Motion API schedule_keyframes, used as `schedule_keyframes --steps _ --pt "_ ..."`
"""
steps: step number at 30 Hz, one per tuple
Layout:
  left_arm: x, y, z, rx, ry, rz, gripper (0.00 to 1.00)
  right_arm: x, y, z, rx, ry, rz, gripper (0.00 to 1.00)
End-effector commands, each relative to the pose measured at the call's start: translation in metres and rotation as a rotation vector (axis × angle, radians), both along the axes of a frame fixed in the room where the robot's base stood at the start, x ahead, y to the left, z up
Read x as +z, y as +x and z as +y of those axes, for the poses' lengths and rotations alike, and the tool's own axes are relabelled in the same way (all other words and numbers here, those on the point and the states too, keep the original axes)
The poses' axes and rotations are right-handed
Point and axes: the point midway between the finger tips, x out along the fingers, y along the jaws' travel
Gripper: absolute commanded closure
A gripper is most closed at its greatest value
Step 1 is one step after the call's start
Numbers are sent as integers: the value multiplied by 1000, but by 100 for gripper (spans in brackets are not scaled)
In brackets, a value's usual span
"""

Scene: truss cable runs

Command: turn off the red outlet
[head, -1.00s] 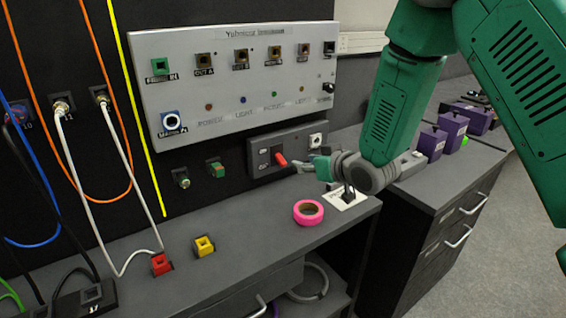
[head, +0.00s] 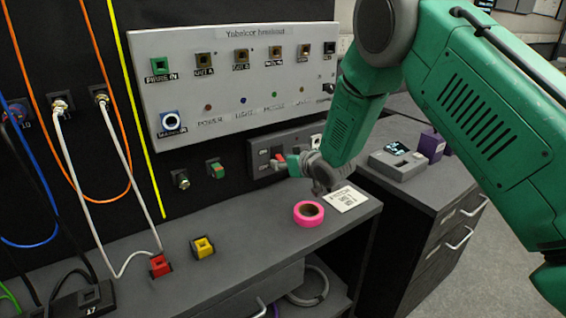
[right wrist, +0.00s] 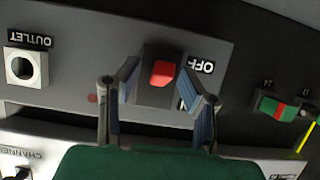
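The red switch handle (head: 279,156) sits on a dark grey panel (head: 256,151) under the big light panel. In the right wrist view, which is upside down, the red handle (right wrist: 163,73) sticks out toward the camera, beside an OFF label and a partly hidden second label. A round socket labelled OUTLET (right wrist: 26,68) is on the same panel. My right gripper (head: 286,165) is at the switch. Its fingers (right wrist: 162,88) are spread, one on each side of the handle, with gaps between. I cannot tell the switch's position for certain. My left gripper is not in view.
A pink tape roll (head: 308,213) and a white printed card (head: 346,198) lie on the bench below my right arm. Red (head: 160,265) and yellow (head: 203,247) blocks sit further left. A green-and-red switch (head: 215,168) is left of the panel. Cables hang at the left.

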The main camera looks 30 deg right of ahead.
Motion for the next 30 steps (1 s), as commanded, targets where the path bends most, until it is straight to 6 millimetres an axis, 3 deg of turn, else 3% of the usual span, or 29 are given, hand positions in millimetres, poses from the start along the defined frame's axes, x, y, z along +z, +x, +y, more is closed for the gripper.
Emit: schedule_keyframes --steps 1,2,3,8,16,26,27,28,30 --pt "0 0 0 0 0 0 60 0 0 0 0 0 0 85" --pt "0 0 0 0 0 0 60 0 0 0 0 0 0 95" --pt "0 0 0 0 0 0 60 0 0 0 0 0 0 100" --pt "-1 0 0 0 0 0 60 0 0 0 0 0 -3 100" --pt "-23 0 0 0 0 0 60 -7 0 -1 -1 9 -108 100" --pt "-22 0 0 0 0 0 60 -4 0 -1 -1 10 -122 100" --pt "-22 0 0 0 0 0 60 -4 0 -1 -1 10 -121 70" --pt "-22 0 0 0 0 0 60 -4 0 -1 -1 10 -121 64" --pt "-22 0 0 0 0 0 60 -4 0 -1 -1 10 -121 64"
